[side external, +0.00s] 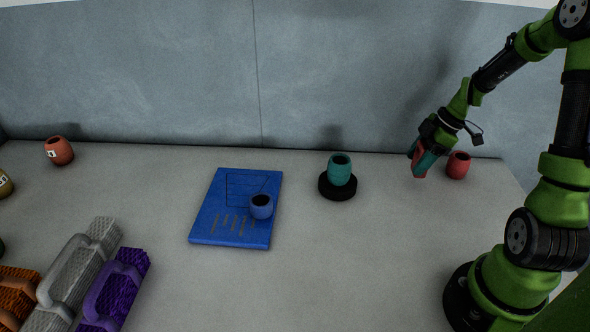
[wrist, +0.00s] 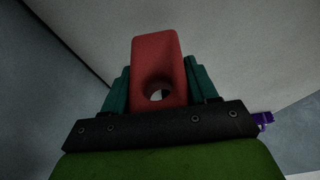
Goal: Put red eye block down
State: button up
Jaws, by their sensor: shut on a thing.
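My gripper (side external: 420,162) is at the right of the table in the side external view, with teal fingers. It is shut on the red eye block (wrist: 158,58), a red block with a round hole through it. In the wrist view the block stands out between the two teal fingers. In the side external view only part of the red eye block (side external: 420,172) shows beside the fingers. It appears held near the tabletop; I cannot tell whether it touches.
A red cup (side external: 458,166) stands just right of my gripper. A teal cup (side external: 341,170) stands on a black round base (side external: 338,192). A blue cup (side external: 261,207) sits on a blue board (side external: 215,225). Handled brushes (side external: 115,290) lie front left. The middle front table is clear.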

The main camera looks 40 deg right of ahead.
jog(key=w+d, duration=0.1)
jog(key=w, duration=0.2)
jog(key=shift+d+f, duration=0.2)
jog(key=shift+d, duration=0.2)
jog(key=shift+f, duration=1.7)
jog(key=shift+f, duration=0.15)
jog(key=o, duration=1.1)
